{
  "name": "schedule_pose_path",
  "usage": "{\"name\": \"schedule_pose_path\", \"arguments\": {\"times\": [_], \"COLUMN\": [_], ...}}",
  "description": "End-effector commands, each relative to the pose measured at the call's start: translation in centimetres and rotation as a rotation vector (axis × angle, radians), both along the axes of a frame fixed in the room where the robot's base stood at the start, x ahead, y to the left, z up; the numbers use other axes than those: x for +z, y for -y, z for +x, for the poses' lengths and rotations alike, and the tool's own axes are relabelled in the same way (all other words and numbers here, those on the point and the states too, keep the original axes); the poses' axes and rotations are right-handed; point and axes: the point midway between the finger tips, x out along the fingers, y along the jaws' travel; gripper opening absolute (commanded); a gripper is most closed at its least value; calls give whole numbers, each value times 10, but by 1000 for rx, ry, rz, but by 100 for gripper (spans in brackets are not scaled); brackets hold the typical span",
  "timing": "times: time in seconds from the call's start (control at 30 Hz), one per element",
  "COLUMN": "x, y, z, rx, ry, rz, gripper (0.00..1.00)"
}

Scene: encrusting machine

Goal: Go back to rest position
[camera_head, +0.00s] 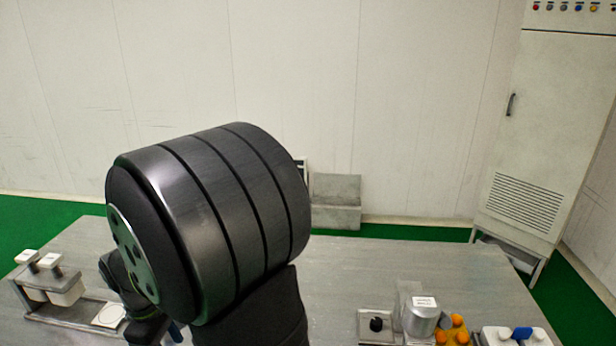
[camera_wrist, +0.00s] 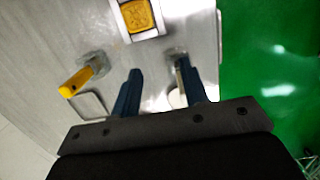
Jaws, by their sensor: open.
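My gripper (camera_wrist: 159,70) shows in the wrist view with its two blue fingers apart and nothing clearly held between them. It points over the grey metal table (camera_wrist: 60,140), near the table's edge above the green floor. In the head view my own large dark arm joint fills the middle and hides part of the table; the gripper cannot be made out clearly there.
A yellow-handled item (camera_wrist: 76,82) and a yellow square in a pale frame (camera_wrist: 138,16) lie beyond the fingers. White containers (camera_head: 62,287) stand at left; a silver canister (camera_head: 420,318) and orange balls (camera_head: 457,322) at right. A tall cabinet (camera_head: 550,130) stands behind.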

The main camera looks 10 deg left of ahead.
Motion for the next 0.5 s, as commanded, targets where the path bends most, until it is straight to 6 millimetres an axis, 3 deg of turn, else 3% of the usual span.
{"name": "schedule_pose_path", "arguments": {"times": [0.37, 0.5], "x": [40, 34], "y": [60, 67], "z": [30, 52], "rx": [-4, -109], "ry": [2, -1], "rz": [1, 1], "gripper": [40, 40]}}
